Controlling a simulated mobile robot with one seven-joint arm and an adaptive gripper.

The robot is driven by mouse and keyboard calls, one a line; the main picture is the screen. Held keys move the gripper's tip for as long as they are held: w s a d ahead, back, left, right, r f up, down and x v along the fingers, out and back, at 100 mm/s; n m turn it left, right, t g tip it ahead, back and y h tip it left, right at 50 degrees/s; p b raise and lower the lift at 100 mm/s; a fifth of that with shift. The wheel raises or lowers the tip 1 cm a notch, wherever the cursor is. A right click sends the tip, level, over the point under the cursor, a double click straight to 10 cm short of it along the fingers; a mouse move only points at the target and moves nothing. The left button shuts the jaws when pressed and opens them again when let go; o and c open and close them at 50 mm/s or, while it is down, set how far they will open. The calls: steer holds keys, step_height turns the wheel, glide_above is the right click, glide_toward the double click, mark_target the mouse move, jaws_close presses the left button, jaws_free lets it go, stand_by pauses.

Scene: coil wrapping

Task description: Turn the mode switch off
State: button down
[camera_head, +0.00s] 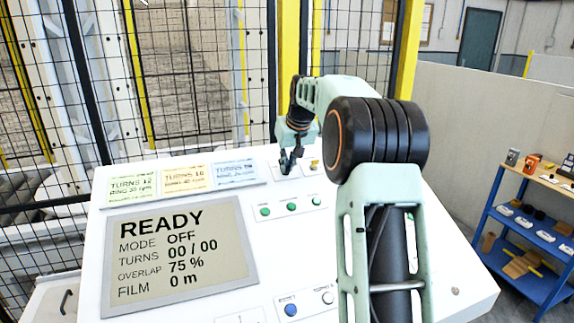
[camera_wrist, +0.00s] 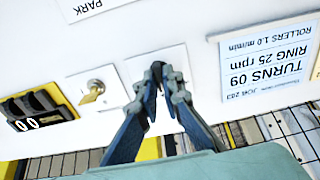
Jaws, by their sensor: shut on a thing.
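My gripper (camera_wrist: 158,76) is shut on a small black knob, the mode switch (camera_wrist: 156,68), on a square white plate of the sloping console. The fingers hide most of the knob, so its pointing direction cannot be told. In the head view my gripper (camera_head: 289,163) is at the top of the console, right of the blue-edged job card. The console's display (camera_head: 180,252) reads READY, MODE OFF, TURNS 00 / 00, OVERLAP 75 %, FILM 0 m.
A brass key switch (camera_wrist: 93,90) and a black counter (camera_wrist: 37,112) sit beside the knob. Green buttons (camera_head: 291,205) lie below it in the head view. A mesh fence (camera_head: 190,90) stands behind the console. A blue shelf (camera_head: 530,235) is at right.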

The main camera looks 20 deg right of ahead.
steer(key=shift+r, duration=0.15)
steer(key=c, duration=2.1)
jaws_free()
steer(key=v, duration=1.2)
